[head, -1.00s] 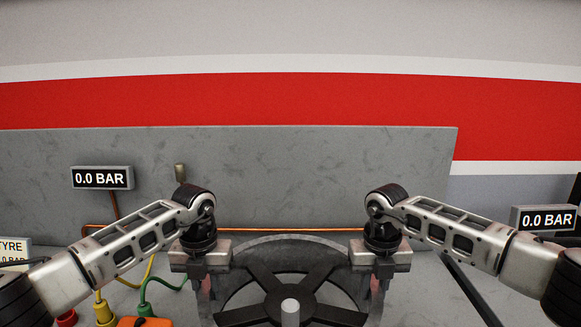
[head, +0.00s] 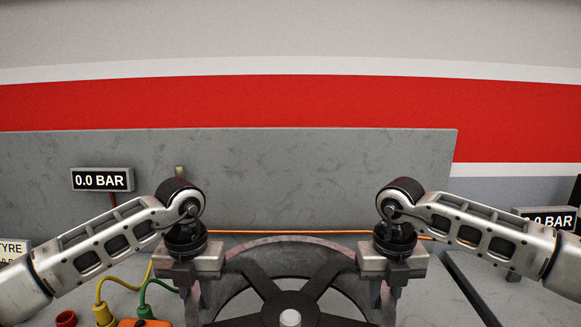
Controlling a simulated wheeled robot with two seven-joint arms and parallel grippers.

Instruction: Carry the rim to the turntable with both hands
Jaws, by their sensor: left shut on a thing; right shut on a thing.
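The rim (head: 290,245) is a dark grey ring in the lower middle of the head view, cut off by the bottom edge. My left gripper (head: 194,296) is shut on its left side and my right gripper (head: 387,292) is shut on its right side. The fingertips are partly hidden. A black spoked piece with a pale round hub (head: 290,317) shows inside the ring. I cannot tell whether this piece is the turntable or part of the rim.
A grey panel (head: 300,170) stands behind. Displays reading 0.0 BAR stand at left (head: 102,179) and right (head: 545,219). Yellow (head: 104,312) and green (head: 146,310) hose connectors, an orange block (head: 140,323) and a red cap (head: 66,318) lie lower left. A dark bar (head: 475,290) lies right.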

